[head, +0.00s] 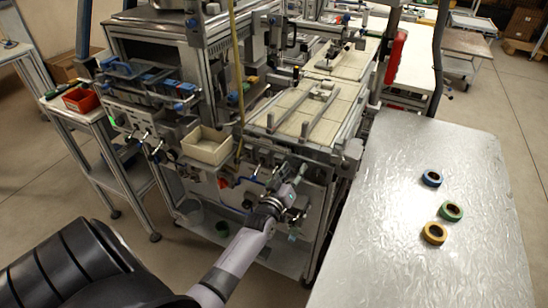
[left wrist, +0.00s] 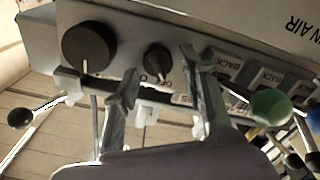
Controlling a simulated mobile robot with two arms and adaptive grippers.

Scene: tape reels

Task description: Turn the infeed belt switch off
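A small black rotary switch (left wrist: 157,60) is on the grey panel in the left wrist view, with lettering that appears to read "OFF" beside it. Its pale mark points downward in the picture. I cannot tell from any full label whether it is the infeed belt switch. My left gripper (left wrist: 160,92) is open, its two fingers apart on either side of the switch's lower end; contact cannot be seen. In the head view my left gripper (head: 288,184) is at the machine's front, where the switch is too small to tell. My right gripper is not in view.
A larger black knob (left wrist: 88,45) is left of the switch. Buttons marked "BACK" (left wrist: 228,64) and a green ball-ended lever (left wrist: 270,107) are to the right. A table (head: 400,270) holds blue (head: 432,178), green (head: 450,211) and yellow (head: 434,233) tape reels.

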